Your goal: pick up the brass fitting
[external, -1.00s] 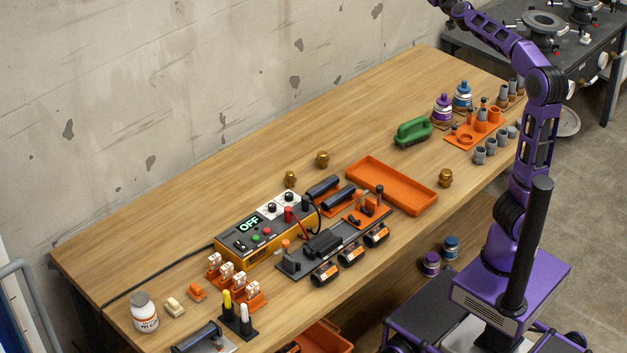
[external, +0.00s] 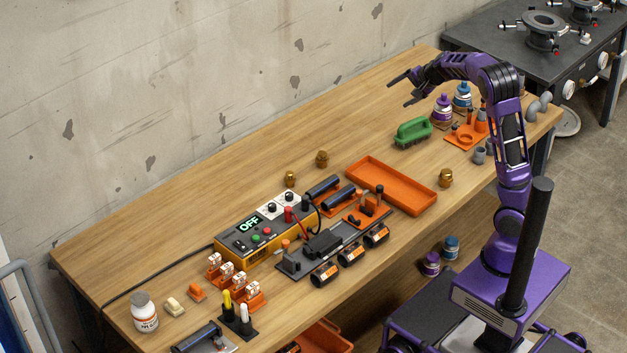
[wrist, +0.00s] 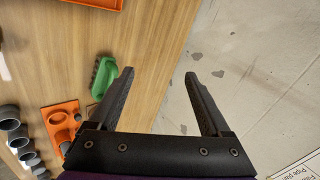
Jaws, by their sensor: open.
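Several small brass fittings stand on the wooden table in the external view. One brass fitting (external: 322,159) is near the table's middle, a second brass fitting (external: 290,179) is close to its left, and a third brass fitting (external: 445,178) is right of the orange tray. My gripper (external: 398,91) is open and empty, raised above the back right part of the table, well away from all three. In the wrist view my gripper (wrist: 160,82) shows two spread black fingers with nothing between them. No brass fitting is seen in the wrist view.
An orange tray (external: 382,187) lies right of the middle. A control box (external: 250,240) is at the left. The table's back strip is clear.

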